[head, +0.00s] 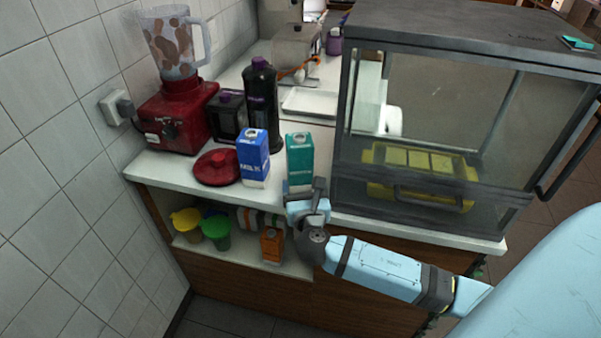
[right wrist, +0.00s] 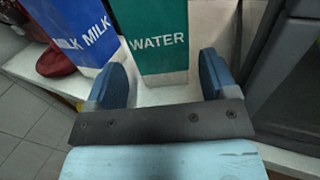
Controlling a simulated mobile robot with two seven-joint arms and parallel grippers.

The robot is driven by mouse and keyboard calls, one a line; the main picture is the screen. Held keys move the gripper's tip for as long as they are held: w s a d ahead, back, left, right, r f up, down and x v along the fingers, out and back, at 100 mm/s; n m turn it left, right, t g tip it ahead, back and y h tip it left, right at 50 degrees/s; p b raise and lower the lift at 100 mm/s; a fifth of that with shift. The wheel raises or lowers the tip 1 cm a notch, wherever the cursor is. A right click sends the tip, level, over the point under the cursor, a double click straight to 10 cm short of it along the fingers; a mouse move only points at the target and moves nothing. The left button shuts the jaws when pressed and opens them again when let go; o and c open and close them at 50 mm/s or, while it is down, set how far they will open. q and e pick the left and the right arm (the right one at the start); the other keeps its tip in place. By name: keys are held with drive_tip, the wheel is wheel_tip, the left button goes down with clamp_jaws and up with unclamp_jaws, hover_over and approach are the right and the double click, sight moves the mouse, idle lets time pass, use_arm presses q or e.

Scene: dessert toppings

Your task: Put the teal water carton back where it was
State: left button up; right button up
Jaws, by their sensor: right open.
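The teal water carton (head: 299,156) stands upright on the white counter, right of the blue milk carton (head: 253,158) and left of the glass case. In the right wrist view the water carton (right wrist: 157,40) is between and beyond the fingertips, with its white "WATER" print facing me. My right gripper (head: 307,192) is at the counter's front edge, just in front of the water carton. In the right wrist view its blue fingers (right wrist: 160,82) are spread apart, with gaps beside the carton's lower part. The milk carton (right wrist: 85,30) is close to the left finger. My left gripper is not in view.
The glass case (head: 420,130) with a yellow tray (head: 418,165) inside stands close on the right. A red blender (head: 175,115), a red lid (head: 217,167) and a dark bottle (head: 261,105) are on the left. The shelf below holds an orange carton (head: 272,245) and cups.

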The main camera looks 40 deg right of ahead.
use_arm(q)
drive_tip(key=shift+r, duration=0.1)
use_arm(e)
drive_tip(key=v, duration=0.5)
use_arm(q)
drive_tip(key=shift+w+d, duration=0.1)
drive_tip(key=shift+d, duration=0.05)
use_arm(e)
drive_tip(key=s+a+f+m+g+y, duration=0.3)
drive_tip(key=s+a+f+m+y, duration=0.4)
drive_tip(key=m, duration=0.7)
drive_tip(key=s+a+f+m+g+y, duration=0.3)
drive_tip(key=s+a+f+m+y, duration=0.25)
drive_tip(key=s+f+m, duration=0.65)
use_arm(q)
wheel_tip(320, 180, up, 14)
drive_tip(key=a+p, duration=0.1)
drive_tip(key=p, duration=1.5)
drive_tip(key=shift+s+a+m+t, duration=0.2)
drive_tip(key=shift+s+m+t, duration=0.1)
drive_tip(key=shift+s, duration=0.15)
use_arm(e)
wheel_tip(320, 180, up, 16)
drive_tip(key=w+m+t+h, duration=0.1)
drive_tip(key=w, duration=0.1)
drive_tip(key=shift+w+d+r+m, duration=0.2)
drive_tip(key=shift+w+d+m, duration=0.1)
drive_tip(key=shift+d, duration=0.2)
